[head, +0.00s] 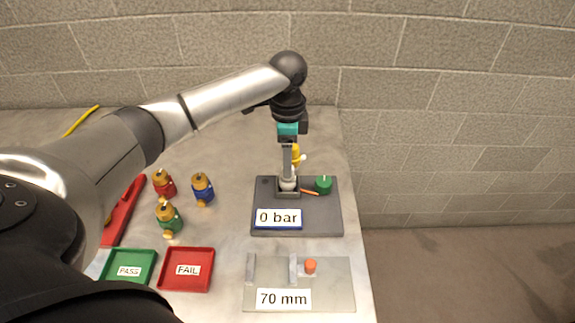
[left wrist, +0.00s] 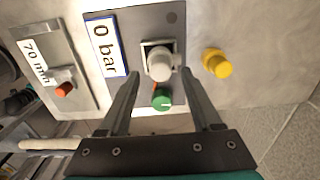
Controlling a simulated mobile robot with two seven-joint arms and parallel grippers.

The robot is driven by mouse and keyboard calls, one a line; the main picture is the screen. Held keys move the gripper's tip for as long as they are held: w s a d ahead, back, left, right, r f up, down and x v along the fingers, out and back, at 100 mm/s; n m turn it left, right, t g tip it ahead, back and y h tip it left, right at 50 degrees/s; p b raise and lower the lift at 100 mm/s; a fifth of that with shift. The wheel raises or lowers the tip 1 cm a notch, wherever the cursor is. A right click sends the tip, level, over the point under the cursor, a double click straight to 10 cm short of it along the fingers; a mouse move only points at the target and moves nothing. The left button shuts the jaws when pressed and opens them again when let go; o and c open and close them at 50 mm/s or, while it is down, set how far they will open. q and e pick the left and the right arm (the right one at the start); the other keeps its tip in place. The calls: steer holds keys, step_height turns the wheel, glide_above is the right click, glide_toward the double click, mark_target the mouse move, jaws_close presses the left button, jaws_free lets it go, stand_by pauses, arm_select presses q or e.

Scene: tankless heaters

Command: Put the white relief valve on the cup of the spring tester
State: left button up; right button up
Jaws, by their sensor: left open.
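The spring tester (head: 328,221) is a dark panel with a "0 bar" display, a green knob and a small square cup (head: 296,194). It also shows in the left wrist view (left wrist: 146,22). A white rounded piece, seemingly the white relief valve (left wrist: 158,64), appears to stand in the cup; its lower part is hidden. In the head view it shows only partly, below the fingers. My left gripper (head: 288,177) points down over the cup. In the left wrist view its fingers (left wrist: 161,72) are open, apart on either side of the white piece. My right gripper is not in view.
A yellow valve (left wrist: 217,63) is just behind the tester. Red (head: 164,184), blue (head: 202,189) and green (head: 169,219) valves stand to the left. Green PASS (head: 147,254) and red FAIL (head: 208,280) trays and a "70 mm" gauge (head: 335,290) are in front.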

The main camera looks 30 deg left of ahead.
arm_select(q)
step_height(320, 180, up, 9)
steer(key=shift+f+p, duration=0.15)
steer(key=shift+p, duration=0.3)
